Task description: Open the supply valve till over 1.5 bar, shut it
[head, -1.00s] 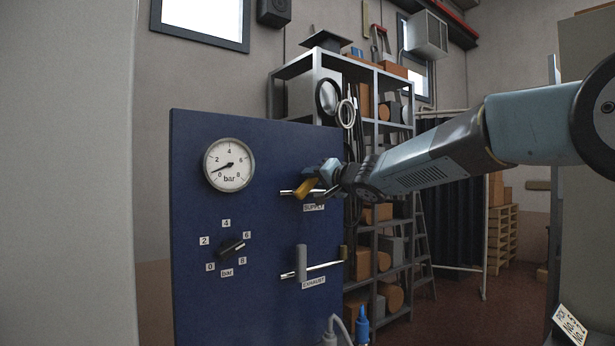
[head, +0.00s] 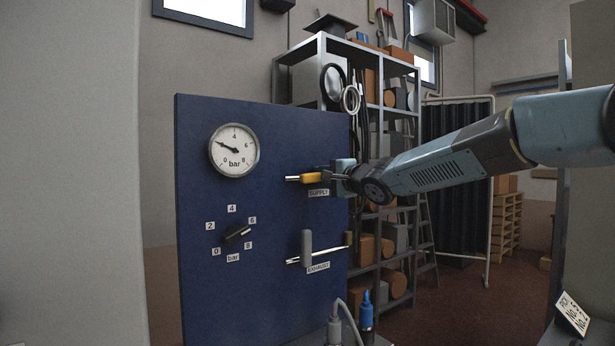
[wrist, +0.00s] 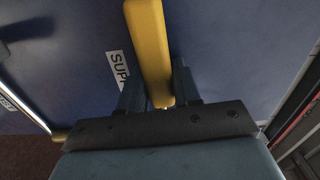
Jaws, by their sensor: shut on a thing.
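The supply valve's yellow lever (head: 312,177) lies level, in line with its pipe on the blue panel (head: 270,130). My gripper (head: 332,176) is shut on the lever near its right end. In the wrist view the yellow lever (wrist: 150,45) runs up between the two fingers, beside the partly covered SUPPLY label (wrist: 117,68). The pressure gauge (head: 234,150) has its needle pointing up and left, at about 2 bar, above 1.5. The valve body behind the lever is mostly hidden.
Below, the exhaust valve's grey lever (head: 306,247) stands upright across its pipe. A black knob (head: 237,234) with a bar scale sits under the gauge. A metal shelf (head: 388,160) stands behind the panel. Hose connectors (head: 366,312) are at the bottom.

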